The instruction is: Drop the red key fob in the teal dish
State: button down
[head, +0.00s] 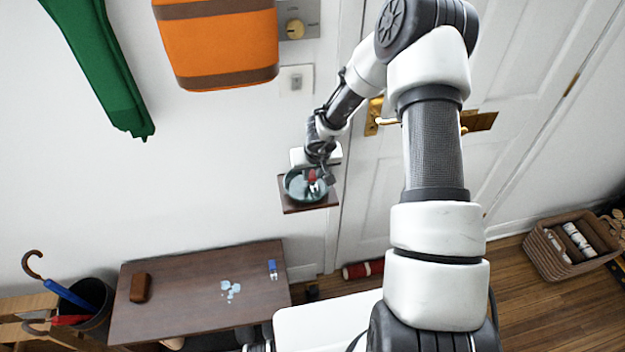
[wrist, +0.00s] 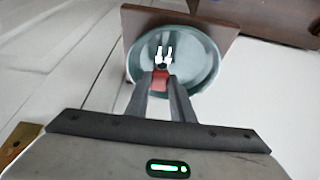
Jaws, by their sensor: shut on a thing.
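The teal dish (head: 293,190) is on a small brown wall shelf (head: 308,207) beside the door. It also shows in the wrist view (wrist: 207,68), as a round shallow bowl. My gripper (head: 315,180) is over the dish. In the wrist view my gripper (wrist: 161,88) is shut on the red key fob (wrist: 160,78), with the fob between the fingertips. White key-like pieces extend from the fob over the dish's inside. I cannot tell the exact height of the fob above the dish. My fingers hide part of the dish's near rim.
A dark wooden table (head: 190,312) below holds a brown case (head: 140,287), a blue object (head: 272,268) and pale blue pieces (head: 230,290). The white door (head: 500,60) with a brass handle (head: 374,118) stands right of the shelf. An orange bag (head: 218,45) hangs above.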

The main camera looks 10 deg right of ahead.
jog(key=shift+f, duration=0.75)
jog(key=c, duration=1.8)
grip_release()
